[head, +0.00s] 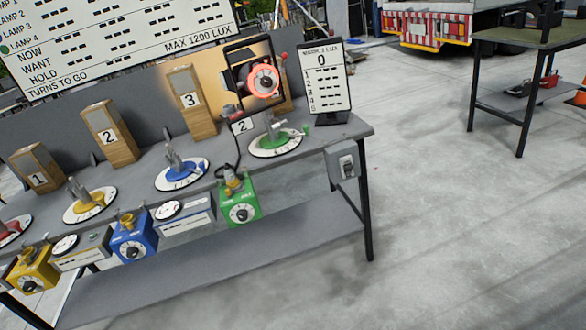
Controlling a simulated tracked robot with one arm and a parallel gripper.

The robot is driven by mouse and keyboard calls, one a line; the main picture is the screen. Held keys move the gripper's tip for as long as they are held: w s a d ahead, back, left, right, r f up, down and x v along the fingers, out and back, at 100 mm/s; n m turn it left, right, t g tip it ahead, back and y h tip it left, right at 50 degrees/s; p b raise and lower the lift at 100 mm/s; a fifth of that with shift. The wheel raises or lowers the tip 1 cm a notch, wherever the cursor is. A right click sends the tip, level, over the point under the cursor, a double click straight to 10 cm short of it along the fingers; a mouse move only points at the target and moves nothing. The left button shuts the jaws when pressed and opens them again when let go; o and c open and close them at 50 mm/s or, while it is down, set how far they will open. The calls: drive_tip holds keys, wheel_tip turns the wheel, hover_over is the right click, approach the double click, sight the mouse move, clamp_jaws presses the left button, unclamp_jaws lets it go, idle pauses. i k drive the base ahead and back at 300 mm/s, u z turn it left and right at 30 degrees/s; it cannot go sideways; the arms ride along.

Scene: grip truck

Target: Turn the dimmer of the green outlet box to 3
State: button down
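The green outlet box (240,204) hangs at the front edge of the grey bench, right of the blue box. Its dimmer (242,213) is a dark round knob on a white scale on the front face. The scale marks are too small to read, so I cannot tell its setting. A yellowish plug or fitting sits on top of the box, with a black cable near it. My gripper is not in view, and nothing is seen touching the green box.
Blue (133,238) and yellow (33,272) boxes hang farther left. A grey switch box (342,161) is at the bench's right end. Numbered wooden blocks, round dials and a small sign (326,82) reading 0 stand on the bench (330,132).

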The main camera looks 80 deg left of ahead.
sight(243, 214)
drive_tip(key=k, duration=0.75)
drive_tip(key=u, duration=1.9)
